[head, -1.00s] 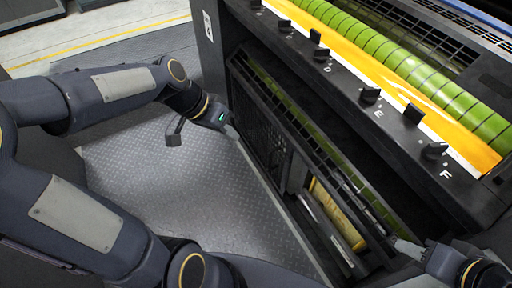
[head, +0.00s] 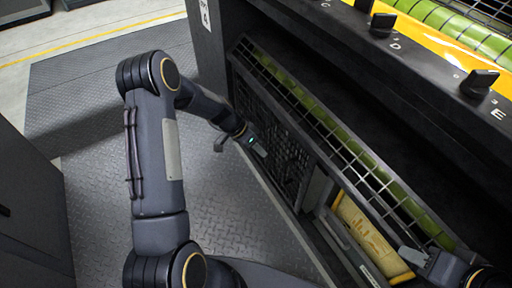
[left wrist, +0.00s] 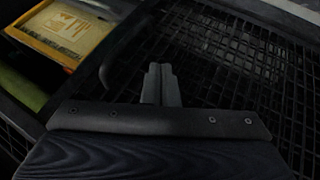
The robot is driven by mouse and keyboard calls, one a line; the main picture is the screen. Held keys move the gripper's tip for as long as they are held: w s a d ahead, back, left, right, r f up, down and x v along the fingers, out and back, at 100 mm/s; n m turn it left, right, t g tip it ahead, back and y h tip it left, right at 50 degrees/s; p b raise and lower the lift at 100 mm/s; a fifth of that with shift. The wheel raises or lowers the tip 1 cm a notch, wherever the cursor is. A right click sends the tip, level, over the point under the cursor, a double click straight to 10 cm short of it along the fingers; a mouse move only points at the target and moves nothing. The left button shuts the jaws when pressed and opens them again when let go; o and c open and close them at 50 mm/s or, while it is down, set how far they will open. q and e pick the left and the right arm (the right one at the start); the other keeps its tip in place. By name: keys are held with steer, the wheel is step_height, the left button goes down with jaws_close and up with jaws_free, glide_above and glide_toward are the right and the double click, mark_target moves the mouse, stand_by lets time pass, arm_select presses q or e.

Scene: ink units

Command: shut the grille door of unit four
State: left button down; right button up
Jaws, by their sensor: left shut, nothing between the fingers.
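The grille door (head: 283,160) is a black mesh panel with a slatted upper edge on the front of the ink unit. It leans out from the unit body, with a dark gap behind its top edge. A green roller (head: 340,150) shows through the slats. My left gripper (head: 262,152) is shut and empty in front of the mesh. In the left wrist view its closed fingers (left wrist: 160,85) point at the mesh; contact cannot be told. My right gripper (head: 408,254) is at the right end of the door, its jaws too small to read.
A yellow label plate (head: 365,235) sits right of the mesh. Black knobs (head: 382,24) stand on the lettered ledge above. The unit's side panel (head: 203,60) rises at the left. The patterned floor plate (head: 90,150) is clear.

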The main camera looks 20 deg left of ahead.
arm_select(q)
steer(key=s+d+f+b, duration=0.1)
steer(key=d+f, duration=0.3)
steer(key=d, duration=0.2)
steer(key=shift+d+b, duration=0.25)
steer(key=shift+b, duration=0.1)
steer(key=shift+s+d, duration=0.1)
